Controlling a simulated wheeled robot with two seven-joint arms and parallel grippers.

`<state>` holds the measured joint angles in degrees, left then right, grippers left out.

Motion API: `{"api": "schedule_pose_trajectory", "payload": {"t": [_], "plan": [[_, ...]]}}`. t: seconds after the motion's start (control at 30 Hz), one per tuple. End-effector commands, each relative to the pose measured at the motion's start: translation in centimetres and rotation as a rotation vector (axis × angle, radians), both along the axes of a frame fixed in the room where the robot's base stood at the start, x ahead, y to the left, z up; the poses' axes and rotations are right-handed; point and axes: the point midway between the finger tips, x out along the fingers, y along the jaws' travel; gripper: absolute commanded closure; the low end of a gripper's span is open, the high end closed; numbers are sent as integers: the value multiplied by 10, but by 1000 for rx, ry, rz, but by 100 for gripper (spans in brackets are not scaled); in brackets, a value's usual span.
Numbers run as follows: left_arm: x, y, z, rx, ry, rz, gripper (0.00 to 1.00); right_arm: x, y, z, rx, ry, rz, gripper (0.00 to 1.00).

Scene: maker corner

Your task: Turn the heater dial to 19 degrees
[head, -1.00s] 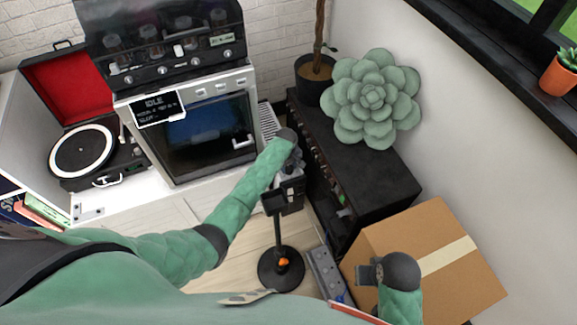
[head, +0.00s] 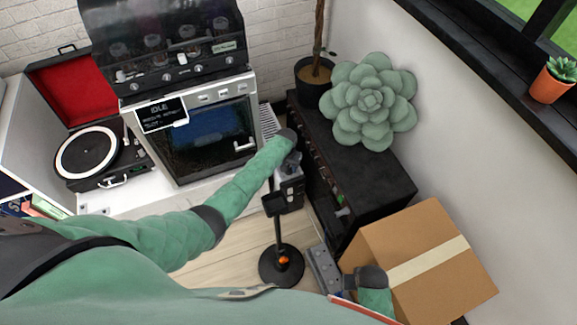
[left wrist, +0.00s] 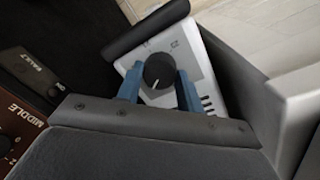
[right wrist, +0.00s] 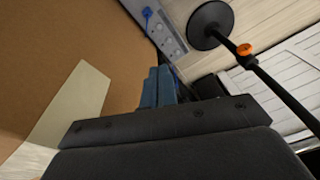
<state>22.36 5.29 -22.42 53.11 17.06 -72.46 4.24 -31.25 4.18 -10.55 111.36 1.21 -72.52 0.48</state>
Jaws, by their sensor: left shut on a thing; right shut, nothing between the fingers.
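The heater dial (left wrist: 159,68) is a round dark knob on a pale control panel (left wrist: 200,66) in the left wrist view. A light pointer mark on it points toward the bottom of that view. My right gripper (right wrist: 158,88) is shut and empty beside the cardboard box.
The cardboard box (head: 425,245) stands at lower right. A black cabinet (head: 370,180) with a succulent (head: 368,100) is right of the heater. A black stand with a round base (head: 281,265) and a grey power strip (head: 323,268) are on the floor in front. An oven (head: 205,140) is at left.

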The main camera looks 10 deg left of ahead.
Motion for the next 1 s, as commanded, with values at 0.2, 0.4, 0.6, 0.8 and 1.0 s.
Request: {"api": "schedule_pose_trajectory", "payload": {"t": [0.2,0.4,0.6,0.8,1.0], "plan": [[1,0,1,2,-2,-204,86,-2,-1,-11,-2,1,0,100],[2,-1,1,1,-2,-394,86,-3,-1,-14,-2,1,0,100],[2,-1,1,1,-2,-581,86,-3,-1,-14,-1,2,0,100],[2,-1,1,0,-3,-747,86,-1,-1,-10,-1,0,0,100],[2,-2,1,1,-3,-875,86,-1,0,-4,-1,3,1,100]]}}
